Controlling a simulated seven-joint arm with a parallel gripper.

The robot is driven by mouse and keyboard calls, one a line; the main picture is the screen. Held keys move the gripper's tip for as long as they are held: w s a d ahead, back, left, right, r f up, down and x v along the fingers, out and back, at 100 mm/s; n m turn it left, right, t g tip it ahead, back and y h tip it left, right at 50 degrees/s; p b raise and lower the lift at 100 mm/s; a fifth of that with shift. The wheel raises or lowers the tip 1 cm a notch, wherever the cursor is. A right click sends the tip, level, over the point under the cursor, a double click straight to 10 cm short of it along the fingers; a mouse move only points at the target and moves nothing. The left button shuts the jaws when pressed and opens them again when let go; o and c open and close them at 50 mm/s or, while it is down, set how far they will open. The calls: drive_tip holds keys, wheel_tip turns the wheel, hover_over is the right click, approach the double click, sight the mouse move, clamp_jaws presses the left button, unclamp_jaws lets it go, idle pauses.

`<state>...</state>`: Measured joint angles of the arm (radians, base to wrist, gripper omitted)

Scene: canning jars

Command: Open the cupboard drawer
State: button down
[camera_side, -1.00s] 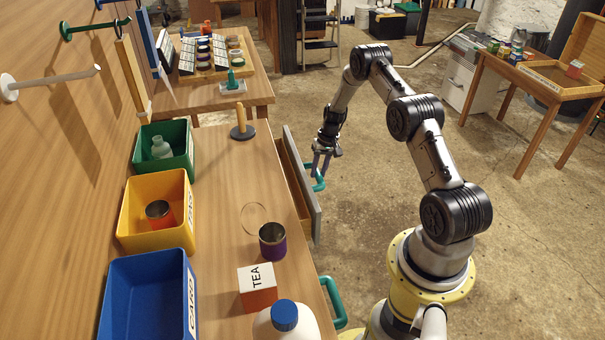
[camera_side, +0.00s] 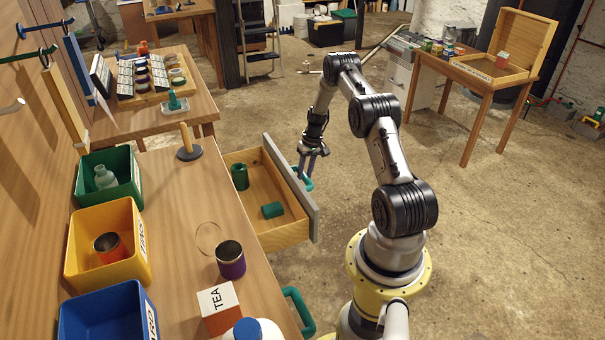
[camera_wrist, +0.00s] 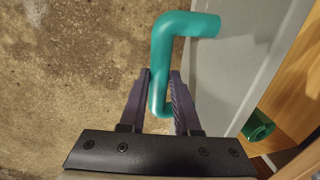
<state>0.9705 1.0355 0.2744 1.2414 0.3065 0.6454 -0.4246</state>
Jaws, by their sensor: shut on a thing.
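The cupboard drawer (camera_side: 268,226) is pulled well out from the wooden cupboard. It has a grey front panel (camera_side: 290,188) and a wooden inside. Two green cylinders lie in view inside it: one upright at the back (camera_side: 240,177) and one on its side (camera_side: 272,210). My gripper (camera_side: 311,166) is at the drawer's green handle (camera_wrist: 168,60), on the outer side of the front panel. In the wrist view my gripper (camera_wrist: 160,95) has its fingers on either side of the handle bar, shut on it. The handle is partly hidden in the side view.
A second green handle (camera_side: 300,310) sticks out nearer the camera. The floor beyond the drawer is clear.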

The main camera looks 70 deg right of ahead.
drive_tip(key=c, duration=0.6)
unclamp_jaws()
drive_tip(key=shift+c, duration=0.2)
wheel_tip(320, 180, up, 14)
drive_tip(key=s+d, duration=0.1)
drive_tip(key=s, duration=0.1)
drive_tip(key=shift+d+f, duration=0.25)
drive_tip(key=shift+d, duration=0.1)
